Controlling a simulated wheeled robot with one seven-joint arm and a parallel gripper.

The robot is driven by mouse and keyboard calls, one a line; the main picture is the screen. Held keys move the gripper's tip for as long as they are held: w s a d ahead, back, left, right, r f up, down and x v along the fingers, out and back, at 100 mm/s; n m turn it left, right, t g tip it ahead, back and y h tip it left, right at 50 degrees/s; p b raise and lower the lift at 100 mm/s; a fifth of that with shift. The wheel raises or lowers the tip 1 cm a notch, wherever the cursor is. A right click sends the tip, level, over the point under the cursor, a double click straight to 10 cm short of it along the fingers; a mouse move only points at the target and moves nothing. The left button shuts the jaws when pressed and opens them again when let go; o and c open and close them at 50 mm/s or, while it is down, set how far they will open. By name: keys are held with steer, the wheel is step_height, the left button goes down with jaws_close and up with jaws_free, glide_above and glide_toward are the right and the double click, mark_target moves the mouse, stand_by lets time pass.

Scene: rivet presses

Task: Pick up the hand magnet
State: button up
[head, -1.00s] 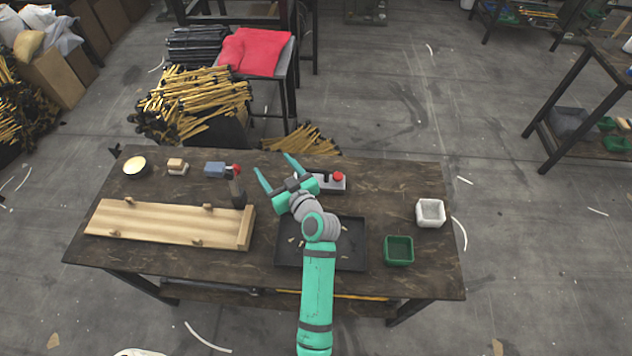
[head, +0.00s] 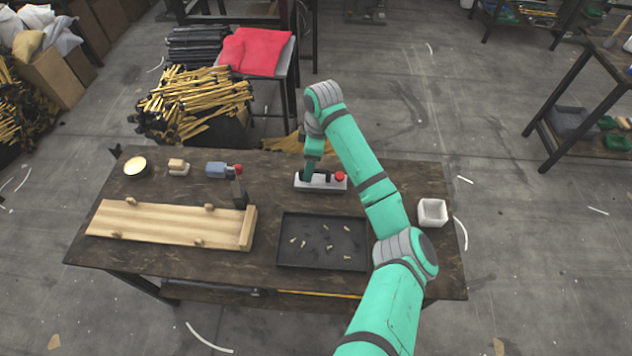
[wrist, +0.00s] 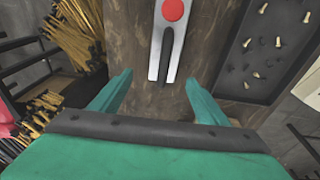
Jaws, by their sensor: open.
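I see no contact.
The black tray (head: 288,263) holds several small rivets. A white bin (head: 432,212) stands right. The bench (head: 270,195) is clear left of the piece.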

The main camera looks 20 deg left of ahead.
steer(key=d+r, duration=0.1)
steer(key=w+d+r+h, duration=0.1)
steer(key=d, duration=0.1)
steer(key=shift+w, duration=0.1)
steer(key=shift+d+h, duration=0.2)
steer(key=shift+h, duration=0.2)
glide_above(321, 180)
steer(key=f, duration=0.5)
steer(key=shift+w+f, duration=0.15)
steer(key=shift+w, duration=0.05)
steer(key=shift+s+f, duration=0.2)
steer(key=shift+f, duration=2.4)
steer(key=c, duration=1.6)
steer(key=shift+r, duration=0.15)
